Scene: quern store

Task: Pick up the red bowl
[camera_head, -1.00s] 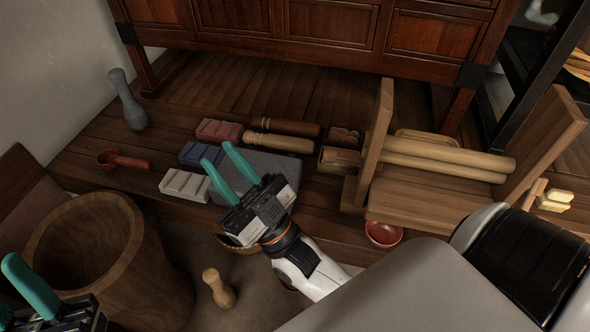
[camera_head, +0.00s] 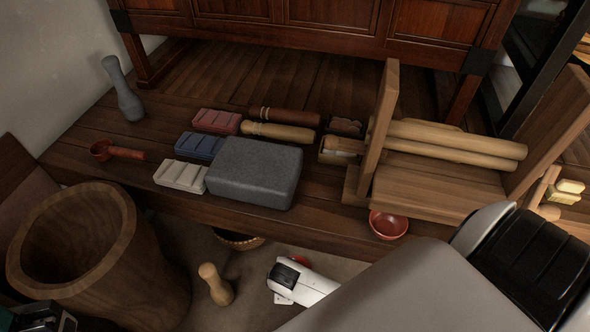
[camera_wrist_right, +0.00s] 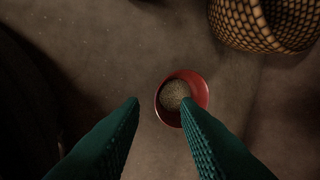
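A red bowl (camera_wrist_right: 201,87) with pale grainy contents sits on the floor in the right wrist view. My right gripper (camera_wrist_right: 160,103) is open above it, one finger on each side of the picture's middle. The right fingertip overlaps the bowl's lower edge in the picture; touching cannot be told. In the head view a red patch (camera_head: 300,260) shows behind my right wrist, likely this bowl, mostly hidden; the right fingers are hidden there. Another small red bowl (camera_head: 388,225) rests on the wooden platform's front edge. My left gripper (camera_head: 40,318) shows only partly at the lower left corner.
A woven basket (camera_wrist_right: 265,22) stands near the floor bowl, also seen under the platform edge (camera_head: 238,240). A wooden pestle (camera_head: 215,284) and large wooden mortar (camera_head: 80,240) stand left. The platform holds a grey stone block (camera_head: 255,172), coloured blocks and wooden rollers.

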